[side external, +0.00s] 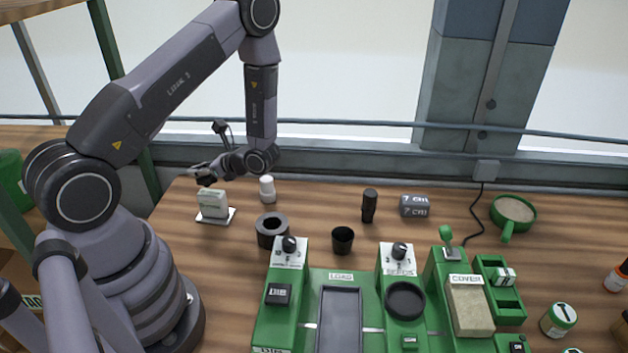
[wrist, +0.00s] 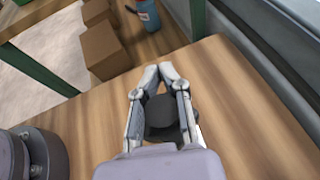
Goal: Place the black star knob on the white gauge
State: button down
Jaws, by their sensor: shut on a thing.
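The black star knob (wrist: 162,112) is a dark rounded piece between the two fingers of my gripper (wrist: 160,72) in the wrist view. My gripper is shut on it. In the side view my gripper (side external: 200,173) is at the back left of the table, with the dark knob (side external: 205,181) at its fingers. The white gauge (side external: 213,204), a pale upright block on a thin white base, stands just below the knob. I cannot tell whether the knob touches its top. In the wrist view the gauge is mostly hidden; a thin white edge shows right of the fingers.
A white bottle (side external: 267,188) stands close to the right of the gauge. A black ring (side external: 271,230) and a small black cup (side external: 342,240) stand nearer the green seeder (side external: 262,320). A window ledge rail runs behind. Bare wood lies left of the gauge.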

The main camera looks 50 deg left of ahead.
aim_at(201, 190)
jog(key=shift+f, duration=1.55)
jog(key=shift+f, duration=0.15)
jog(key=c, duration=1.1)
grip_release()
